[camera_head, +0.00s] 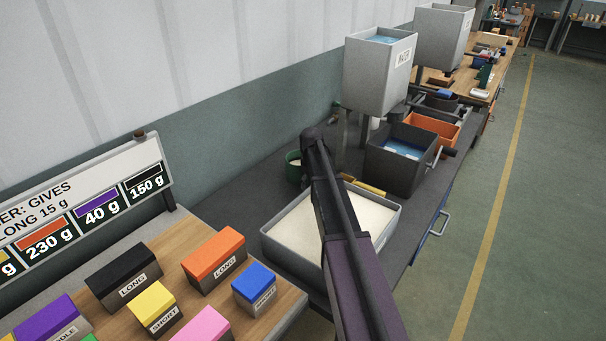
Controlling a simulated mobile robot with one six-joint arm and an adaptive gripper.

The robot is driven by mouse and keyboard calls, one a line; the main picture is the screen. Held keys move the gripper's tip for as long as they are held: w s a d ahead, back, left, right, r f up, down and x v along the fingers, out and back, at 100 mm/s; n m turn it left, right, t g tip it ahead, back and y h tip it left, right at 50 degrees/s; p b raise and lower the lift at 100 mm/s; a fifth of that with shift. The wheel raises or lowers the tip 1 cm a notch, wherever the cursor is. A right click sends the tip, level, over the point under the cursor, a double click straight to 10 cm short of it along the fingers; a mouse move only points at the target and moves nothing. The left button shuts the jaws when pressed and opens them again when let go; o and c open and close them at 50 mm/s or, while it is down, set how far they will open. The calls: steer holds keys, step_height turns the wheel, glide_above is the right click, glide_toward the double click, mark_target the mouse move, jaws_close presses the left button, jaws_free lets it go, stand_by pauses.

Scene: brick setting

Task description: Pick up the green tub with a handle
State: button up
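The green tub (291,169) stands on the dark bench top, behind the large pale tray and close to the wall. My arm rises from the bottom of the view to a dark joint just above and right of the tub. My gripper does not show; it is out of sight beyond or behind the arm.
A tray of pale grains (370,214) stands in front of the tub, with a yellow bar (369,188) at its back edge. A dark grey bin (386,172) and a grey hopper (375,75) stand right. Coloured blocks (212,259) fill the wooden bench. Bare bench lies left of the tub.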

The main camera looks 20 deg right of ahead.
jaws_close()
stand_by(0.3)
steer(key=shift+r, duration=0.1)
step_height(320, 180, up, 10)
steer(key=p, duration=1)
stand_by(0.9)
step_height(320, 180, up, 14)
steer(key=p, duration=1.4)
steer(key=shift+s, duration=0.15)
